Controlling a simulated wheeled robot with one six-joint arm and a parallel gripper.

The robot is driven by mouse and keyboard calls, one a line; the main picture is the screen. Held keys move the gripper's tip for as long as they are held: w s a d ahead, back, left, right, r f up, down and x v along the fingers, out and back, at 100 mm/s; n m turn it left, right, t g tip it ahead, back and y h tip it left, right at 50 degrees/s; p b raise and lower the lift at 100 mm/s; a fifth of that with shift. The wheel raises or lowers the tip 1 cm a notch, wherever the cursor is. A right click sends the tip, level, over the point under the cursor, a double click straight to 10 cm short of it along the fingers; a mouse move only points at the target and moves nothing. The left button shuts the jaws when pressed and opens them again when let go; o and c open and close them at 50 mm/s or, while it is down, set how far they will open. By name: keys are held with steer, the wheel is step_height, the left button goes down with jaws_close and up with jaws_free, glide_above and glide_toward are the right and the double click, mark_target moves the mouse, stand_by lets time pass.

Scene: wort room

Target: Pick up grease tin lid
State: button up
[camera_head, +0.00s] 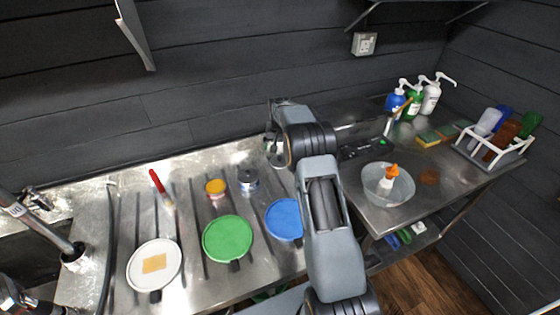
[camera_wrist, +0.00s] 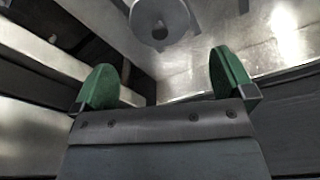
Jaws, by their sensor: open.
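A small metal tin with a grey lid and a dark knob (camera_head: 249,175) stands upright on the steel counter in the head view. It looks like the grease tin, though no label can be read. In the wrist view a round grey lid with a raised knob (camera_wrist: 158,28) lies at the top edge, partly cut off. My gripper (camera_wrist: 163,65) has its two green fingers wide apart, with nothing between them. The lid is beyond the fingertips and apart from them. In the head view my wrist is right of the tin and the fingers cannot be made out.
A yellow-orange tin (camera_head: 215,187) stands left of the grey-lidded tin. Green (camera_head: 228,239), blue (camera_head: 284,219) and white (camera_head: 140,273) round pieces lie in front. A red-handled tool (camera_head: 157,181) is at the left. A bowl (camera_head: 388,201) and white rack (camera_head: 510,157) stand right.

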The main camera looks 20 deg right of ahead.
mark_target(280, 157)
steer(key=shift+w+d+f+p, duration=0.15)
steer(key=shift+f+p, duration=0.4)
steer(key=shift+f, duration=1.45)
steer(key=shift+w+d+f+p, duration=0.1)
steer(key=shift+w+f+p, duration=0.3)
steer(key=shift+f, duration=1.55)
steer(key=shift+s, duration=0.15)
steer(key=shift+c, duration=0.2)
steer(key=c, duration=0.7)
steer(key=shift+r, duration=0.1)
